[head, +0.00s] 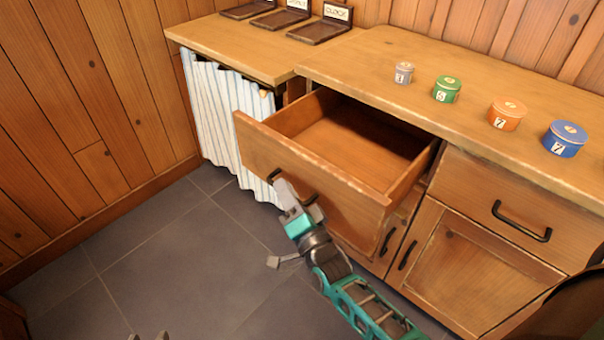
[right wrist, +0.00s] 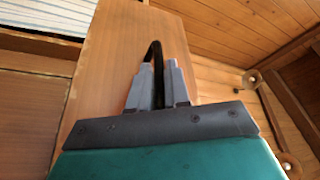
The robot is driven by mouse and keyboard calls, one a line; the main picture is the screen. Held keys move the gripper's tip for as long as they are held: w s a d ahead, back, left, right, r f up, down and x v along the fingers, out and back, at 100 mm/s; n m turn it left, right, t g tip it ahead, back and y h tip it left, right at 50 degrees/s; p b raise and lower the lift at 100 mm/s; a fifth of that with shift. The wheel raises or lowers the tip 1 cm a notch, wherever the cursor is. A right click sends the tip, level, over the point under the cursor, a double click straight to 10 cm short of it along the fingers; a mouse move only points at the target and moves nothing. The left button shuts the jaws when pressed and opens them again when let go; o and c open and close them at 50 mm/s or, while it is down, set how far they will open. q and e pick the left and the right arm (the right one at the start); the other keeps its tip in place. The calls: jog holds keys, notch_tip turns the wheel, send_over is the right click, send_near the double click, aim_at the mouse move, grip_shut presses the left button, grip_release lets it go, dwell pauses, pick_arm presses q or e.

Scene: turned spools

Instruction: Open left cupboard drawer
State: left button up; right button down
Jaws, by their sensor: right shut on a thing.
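The left cupboard drawer (head: 310,188) is pulled well out from under the wooden counter, and its inside is empty where I can see it. My right gripper (head: 286,190) is at the drawer front, shut on the drawer's black handle (head: 309,198). In the right wrist view the two grey fingers of the right gripper (right wrist: 158,88) close around the dark handle (right wrist: 153,52), with the wooden drawer front (right wrist: 100,60) behind. At the bottom edge of the head view, small grey tips (head: 150,336) show; I cannot tell whether they are my left gripper.
A closed right drawer (head: 518,208) with a black handle sits above a cupboard door (head: 470,262). Numbered tins, including a green one (head: 447,90) and a blue one (head: 565,137), stand on the counter (head: 400,70). A striped curtain (head: 225,120) hangs left. The grey floor (head: 180,260) is clear.

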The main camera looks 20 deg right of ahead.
jog(key=shift+s+a, duration=0.2)
jog(key=shift+a, duration=0.25)
jog(key=shift+s+a, duration=0.2)
jog(key=shift+a, duration=0.25)
jog(key=c, duration=1.2)
grip_release()
jog(key=shift+o, duration=0.2)
